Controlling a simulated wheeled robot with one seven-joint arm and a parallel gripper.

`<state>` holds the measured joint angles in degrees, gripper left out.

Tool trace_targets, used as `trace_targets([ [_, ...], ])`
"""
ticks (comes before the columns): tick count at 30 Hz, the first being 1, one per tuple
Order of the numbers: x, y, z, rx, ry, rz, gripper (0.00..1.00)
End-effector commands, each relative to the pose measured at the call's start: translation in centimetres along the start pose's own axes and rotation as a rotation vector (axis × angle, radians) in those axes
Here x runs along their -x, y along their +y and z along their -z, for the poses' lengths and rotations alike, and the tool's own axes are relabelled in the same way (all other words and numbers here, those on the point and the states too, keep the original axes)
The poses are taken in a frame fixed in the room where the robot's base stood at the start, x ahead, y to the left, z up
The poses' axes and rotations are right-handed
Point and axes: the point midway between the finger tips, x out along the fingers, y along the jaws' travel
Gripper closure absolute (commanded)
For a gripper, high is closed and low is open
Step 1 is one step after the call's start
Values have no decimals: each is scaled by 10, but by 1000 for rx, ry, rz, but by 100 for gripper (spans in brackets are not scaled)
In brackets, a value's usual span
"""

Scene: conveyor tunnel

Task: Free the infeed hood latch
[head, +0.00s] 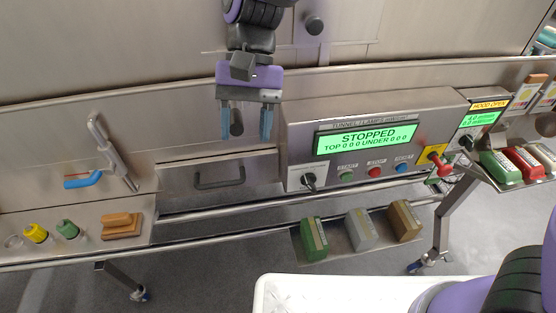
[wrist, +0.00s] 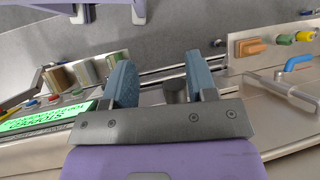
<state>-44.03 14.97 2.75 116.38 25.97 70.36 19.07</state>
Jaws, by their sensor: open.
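My gripper (head: 246,134) hangs in front of the steel tunnel front, pointing down, with its two blue-grey fingers apart. A dark knob (head: 236,123) shows between the fingers, nearer the left one; it is probably the infeed hood latch, though no label shows. In the wrist view the same knob (wrist: 175,91) lies between the open fingers (wrist: 158,62), nearer the right one. I cannot tell whether either finger touches it. A second dark knob (head: 313,25) sits higher on the steel panel to the right.
A black drawer handle (head: 219,179) is below my gripper. A control panel (head: 297,130) reading STOPPED stands right; beyond it, a small unit reads HOOD OPEN (head: 489,105). A blue-handled lever (head: 84,180) is at left. Coloured blocks (head: 313,238) sit on a low shelf.

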Motion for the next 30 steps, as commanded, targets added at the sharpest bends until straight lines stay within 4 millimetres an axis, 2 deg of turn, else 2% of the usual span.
trace_targets([
  [9, -21, 22, -59, 0, 2, 0, 48],
  [15, -30, 31, -84, 0, 0, 0, 48],
  [21, -34, 35, -93, -1, 0, 0, 48],
  [29, -34, 35, -93, 0, 0, 0, 48],
  [30, -34, 35, -93, -1, 0, 0, 57],
])
